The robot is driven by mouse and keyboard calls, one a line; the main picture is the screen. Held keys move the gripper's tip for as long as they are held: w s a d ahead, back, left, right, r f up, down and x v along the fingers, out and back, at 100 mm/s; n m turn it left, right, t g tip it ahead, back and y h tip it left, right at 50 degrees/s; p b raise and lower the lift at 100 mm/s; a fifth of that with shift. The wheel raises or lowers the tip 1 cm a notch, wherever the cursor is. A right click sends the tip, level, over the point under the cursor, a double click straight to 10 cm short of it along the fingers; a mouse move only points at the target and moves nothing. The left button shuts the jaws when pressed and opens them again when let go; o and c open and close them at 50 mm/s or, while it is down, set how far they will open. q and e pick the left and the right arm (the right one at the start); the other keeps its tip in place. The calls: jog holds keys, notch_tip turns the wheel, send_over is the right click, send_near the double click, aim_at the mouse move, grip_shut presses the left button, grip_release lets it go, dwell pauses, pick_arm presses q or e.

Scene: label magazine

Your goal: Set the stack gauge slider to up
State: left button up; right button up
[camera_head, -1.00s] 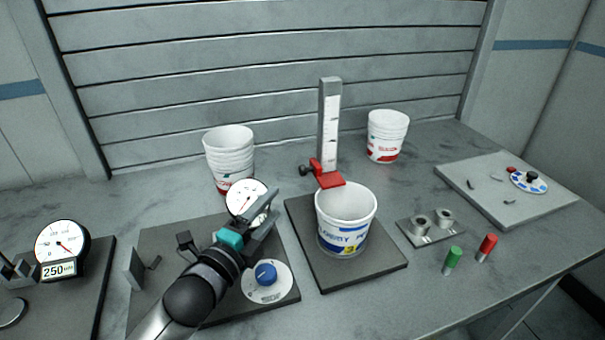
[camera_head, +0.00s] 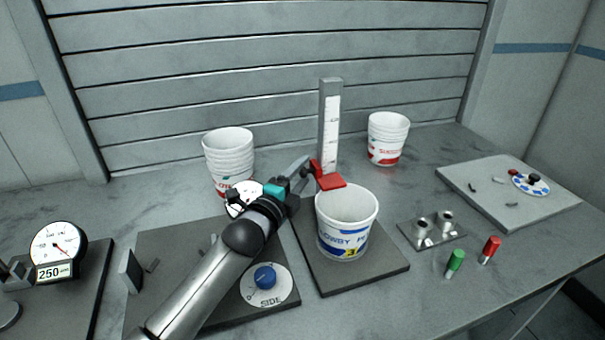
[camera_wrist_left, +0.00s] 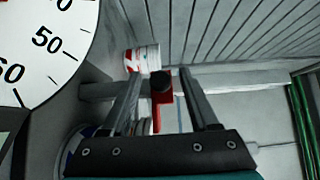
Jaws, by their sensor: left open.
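The stack gauge is a grey upright post (camera_head: 329,120) with a white scale, standing behind a dark plate. Its red slider (camera_head: 329,181) sits low on the post, just behind the white bucket (camera_head: 345,225). My left gripper (camera_head: 304,167) is at the left side of the slider, its fingers pointing at it. Whether a finger touches the knob cannot be told. In the head view the gripper hides the knob.
A stack of white buckets (camera_head: 228,155) stands left of the post, another (camera_head: 387,138) right of it. A dial gauge, partly covered by my arm, and a blue knob (camera_head: 265,277) lie at the left. Green (camera_head: 455,261) and red (camera_head: 490,248) pegs stand at the right.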

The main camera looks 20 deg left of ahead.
pick_arm(q)
jog(key=shift+w+d, duration=0.1)
jog(key=shift+w, duration=0.3)
grip_shut()
dwell(0.4)
dwell(0.9)
